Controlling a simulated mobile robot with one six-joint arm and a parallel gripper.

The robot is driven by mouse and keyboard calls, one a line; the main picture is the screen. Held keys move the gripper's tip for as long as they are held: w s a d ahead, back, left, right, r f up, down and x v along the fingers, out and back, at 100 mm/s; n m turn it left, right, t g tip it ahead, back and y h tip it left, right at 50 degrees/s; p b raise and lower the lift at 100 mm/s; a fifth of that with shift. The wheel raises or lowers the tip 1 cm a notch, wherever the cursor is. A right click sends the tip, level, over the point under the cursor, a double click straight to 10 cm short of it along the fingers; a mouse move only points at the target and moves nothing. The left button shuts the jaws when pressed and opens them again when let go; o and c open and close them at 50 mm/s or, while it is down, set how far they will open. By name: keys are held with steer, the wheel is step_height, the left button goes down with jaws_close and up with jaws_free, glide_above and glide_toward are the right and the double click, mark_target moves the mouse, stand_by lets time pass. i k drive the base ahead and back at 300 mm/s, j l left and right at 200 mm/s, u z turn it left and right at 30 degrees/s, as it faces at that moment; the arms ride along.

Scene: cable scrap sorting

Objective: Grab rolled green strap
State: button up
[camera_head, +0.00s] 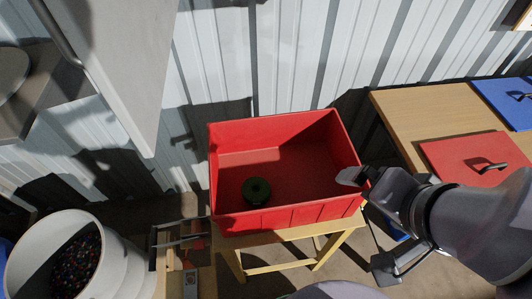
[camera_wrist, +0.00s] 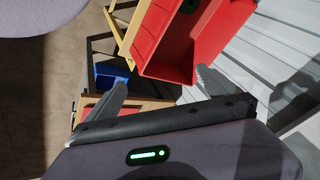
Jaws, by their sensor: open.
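The rolled green strap (camera_head: 256,190) is a dark green ring with a hole in its middle. It lies on the floor of the red bin (camera_head: 335,150), near the front left in the head view. My gripper (camera_head: 364,218) is at the bin's right side, apart from the strap. In the wrist view the two fingers of my gripper (camera_wrist: 162,78) are spread wide, with nothing held between them.
The bin stands on a yellow-framed wooden stand (camera_head: 285,235). A wooden table (camera_head: 420,108) with red (camera_head: 465,155) and blue (camera_head: 500,95) panels is at the right. A white bucket (camera_head: 120,265) of dark granules is at the lower left. A corrugated wall (camera_head: 290,60) rises behind.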

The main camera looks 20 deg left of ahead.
mark_target(255, 191)
steer(key=i+u, duration=0.1)
steer(key=u, duration=0.4)
steer(key=i+u, duration=0.15)
steer(key=u, duration=0.3)
steer(key=i+u, duration=0.1)
steer(key=u, duration=0.4)
